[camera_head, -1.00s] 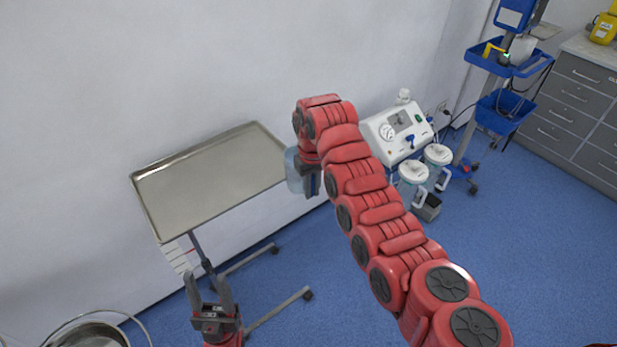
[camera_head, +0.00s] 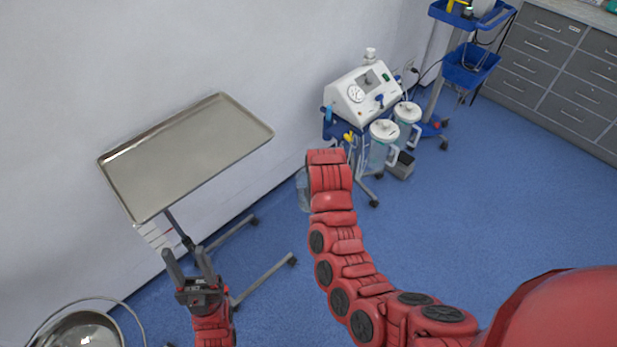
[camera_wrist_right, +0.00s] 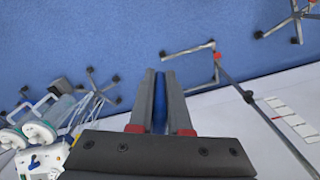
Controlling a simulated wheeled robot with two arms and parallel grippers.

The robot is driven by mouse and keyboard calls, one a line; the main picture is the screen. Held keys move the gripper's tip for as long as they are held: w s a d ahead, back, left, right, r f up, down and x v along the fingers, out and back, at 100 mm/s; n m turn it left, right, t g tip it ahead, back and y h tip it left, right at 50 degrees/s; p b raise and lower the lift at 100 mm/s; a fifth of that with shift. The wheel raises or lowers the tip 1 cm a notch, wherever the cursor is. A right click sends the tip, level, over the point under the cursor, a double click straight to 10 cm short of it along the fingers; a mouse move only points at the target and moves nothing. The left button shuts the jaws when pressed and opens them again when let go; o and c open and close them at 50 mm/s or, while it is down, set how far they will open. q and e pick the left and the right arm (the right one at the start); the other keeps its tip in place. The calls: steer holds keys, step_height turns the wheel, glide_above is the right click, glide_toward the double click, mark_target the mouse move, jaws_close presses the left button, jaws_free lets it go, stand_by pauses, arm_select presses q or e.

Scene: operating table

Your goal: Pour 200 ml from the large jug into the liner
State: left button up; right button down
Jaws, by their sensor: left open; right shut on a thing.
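A translucent pale-blue jug (camera_head: 303,190) shows in the head view, partly hidden behind my right arm's red end. My right gripper, hidden there, shows in the wrist view (camera_wrist_right: 160,105), shut on a narrow blue part of the jug (camera_wrist_right: 160,100). The jug's mouth and contents are hidden. My left gripper (camera_head: 189,270) is open and empty below the steel tray. Two clear canisters with white lids (camera_head: 384,130) (camera_head: 408,112) stand beside the suction machine; I cannot tell whether a liner is in either.
The steel tray (camera_head: 190,150) on its wheeled stand is bare. The white suction machine (camera_head: 360,95) stands on a trolley by the wall. A steel bowl (camera_head: 78,330) is at lower left. A blue-tray cart (camera_head: 470,65) and grey drawers (camera_head: 560,65) are at upper right. Blue floor lies open at right.

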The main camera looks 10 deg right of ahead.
steer(key=s+d+f+m+b, duration=0.2)
steer(key=s+d+f+b, duration=0.4)
steer(key=s+f, duration=0.4)
step_height(320, 180, down, 2)
steer(key=shift+s+d+f, duration=0.1)
steer(key=shift+s+d, duration=0.1)
